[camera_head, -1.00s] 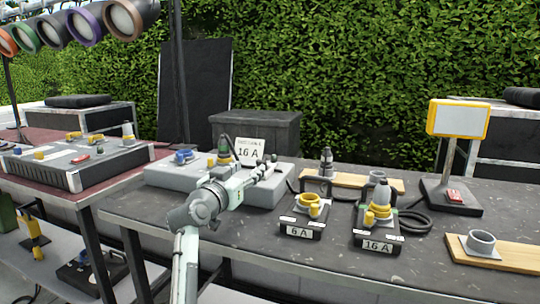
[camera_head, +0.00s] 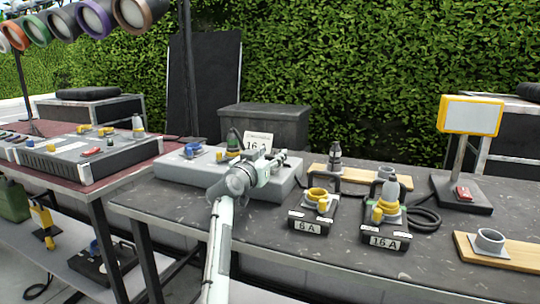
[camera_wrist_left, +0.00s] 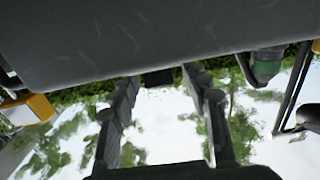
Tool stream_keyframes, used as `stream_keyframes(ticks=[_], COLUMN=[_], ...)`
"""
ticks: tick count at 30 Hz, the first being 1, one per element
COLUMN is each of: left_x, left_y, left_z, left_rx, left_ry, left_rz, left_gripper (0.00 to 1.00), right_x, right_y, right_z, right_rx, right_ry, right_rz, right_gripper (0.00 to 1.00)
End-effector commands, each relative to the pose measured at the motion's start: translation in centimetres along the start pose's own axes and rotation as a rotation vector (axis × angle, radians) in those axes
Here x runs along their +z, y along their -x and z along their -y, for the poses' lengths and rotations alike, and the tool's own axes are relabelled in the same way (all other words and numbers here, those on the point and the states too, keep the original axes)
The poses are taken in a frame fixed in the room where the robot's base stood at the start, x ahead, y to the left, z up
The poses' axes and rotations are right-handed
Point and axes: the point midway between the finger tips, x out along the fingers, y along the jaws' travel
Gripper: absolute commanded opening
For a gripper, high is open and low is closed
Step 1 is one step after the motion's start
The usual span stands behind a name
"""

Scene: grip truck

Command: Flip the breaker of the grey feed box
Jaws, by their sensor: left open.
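The grey feed box (camera_head: 175,172) lies on the dark table in the head view. A blue socket, a yellow-and-green connector and a white 16 A card stand on or behind it. My left gripper (camera_head: 281,159) is at the right part of the box, with my arm hiding some of the box and card. In the left wrist view my two fingers (camera_wrist_left: 158,80) are apart, below a large grey surface (camera_wrist_left: 150,35). A small dark piece (camera_wrist_left: 158,77) shows between the fingertips; I cannot tell whether it is the breaker. My right gripper is not in view.
A 6 A box (camera_head: 313,212) and a 16 A box (camera_head: 386,232) stand right of my arm, with a black cable beside them. A yellow-framed panel (camera_head: 471,116) stands at the right. A larger distribution box (camera_head: 85,158) is on the red table at left.

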Motion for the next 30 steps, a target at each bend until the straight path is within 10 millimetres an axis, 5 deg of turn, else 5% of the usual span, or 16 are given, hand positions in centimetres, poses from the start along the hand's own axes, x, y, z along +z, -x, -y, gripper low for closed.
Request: stream_keyframes(ticks=[12, 30], left_x=[0.0, -0.5], left_y=[0.0, -0.8], left_z=[0.0, 0.1], left_rx=[0.000, -0.001], left_ry=[0.000, -0.003], left_rz=[0.000, 0.213], left_gripper=[0.00, 0.00], right_x=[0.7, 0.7], right_y=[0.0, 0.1], right_z=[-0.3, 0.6], right_rx=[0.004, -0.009], right_ry=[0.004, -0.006], right_rz=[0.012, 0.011], right_gripper=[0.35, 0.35])
